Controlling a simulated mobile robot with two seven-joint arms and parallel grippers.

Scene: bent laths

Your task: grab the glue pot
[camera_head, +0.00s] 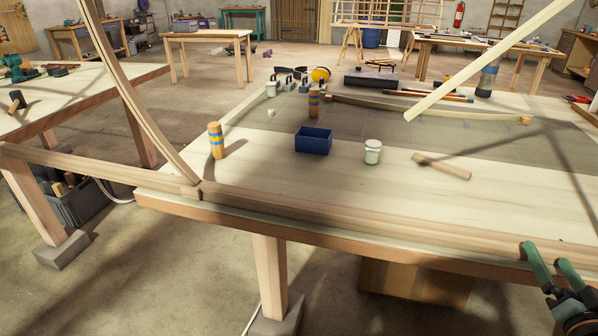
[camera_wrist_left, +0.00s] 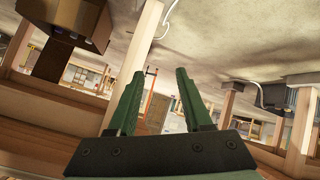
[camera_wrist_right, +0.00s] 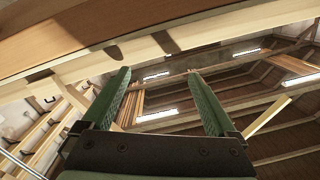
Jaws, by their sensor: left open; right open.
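A small white pot with a lid (camera_head: 372,152), which looks like the glue pot, stands upright on the workbench (camera_head: 310,190) right of a blue box. A similar whitish pot (camera_head: 271,89) stands farther back on the bench. My right gripper (camera_head: 544,254) is at the lower right of the head view, in front of the bench edge, open and well apart from both pots. It also shows open and empty in the right wrist view (camera_wrist_right: 158,73). My left gripper (camera_wrist_left: 159,75) is open and empty in the left wrist view and is outside the head view. Neither wrist view shows a pot.
A tall bent lath (camera_head: 130,90) rises at the bench's left corner. Another lath (camera_head: 485,62) slants over the right side.

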